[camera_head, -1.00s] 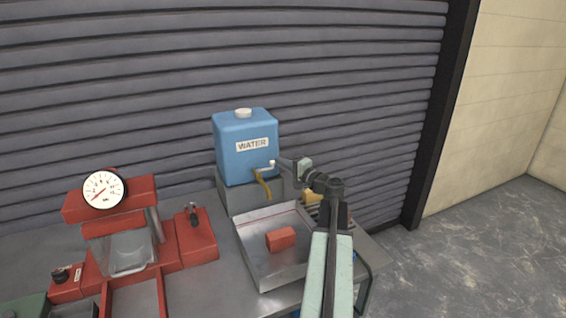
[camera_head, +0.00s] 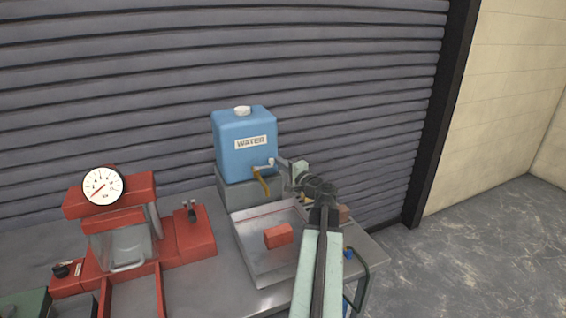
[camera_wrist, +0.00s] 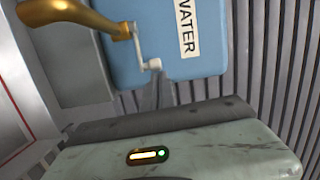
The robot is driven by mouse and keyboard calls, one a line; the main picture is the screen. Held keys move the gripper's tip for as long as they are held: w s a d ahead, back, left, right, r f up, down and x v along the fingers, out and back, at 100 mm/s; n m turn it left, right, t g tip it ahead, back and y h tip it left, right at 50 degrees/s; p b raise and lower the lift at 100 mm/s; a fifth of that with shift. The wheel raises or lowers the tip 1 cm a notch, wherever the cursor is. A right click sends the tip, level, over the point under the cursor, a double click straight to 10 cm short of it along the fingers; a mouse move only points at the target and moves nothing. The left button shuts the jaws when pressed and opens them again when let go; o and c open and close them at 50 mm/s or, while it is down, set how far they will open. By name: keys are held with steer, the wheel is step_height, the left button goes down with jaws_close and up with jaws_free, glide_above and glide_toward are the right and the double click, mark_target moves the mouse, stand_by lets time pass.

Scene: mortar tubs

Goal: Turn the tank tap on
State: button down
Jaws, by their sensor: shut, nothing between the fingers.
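The blue water tank (camera_head: 244,150) has a white cap and a WATER label and stands on a grey block at the back of the bench. Its brass tap (camera_head: 262,185) points down at the front, and also shows in the wrist view (camera_wrist: 75,14). A pale crank lever with a white knob (camera_wrist: 150,64) sticks out to the right of the tap. My gripper (camera_head: 279,162) is shut and empty, at the right side of the knob. In the wrist view its narrow fingers point up towards the knob; I cannot tell whether they touch it.
A metal tray (camera_head: 262,262) holding a red brick (camera_head: 278,235) lies below the tap. A red press with a dial gauge (camera_head: 103,186) stands at left. A brownish block (camera_head: 343,213) is partly behind my arm. The ribbed shutter (camera_head: 330,60) closes off the back.

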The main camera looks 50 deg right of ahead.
steer(key=shift+w+a, duration=0.1)
steer(key=shift+a, duration=0.2)
stand_by(1.1)
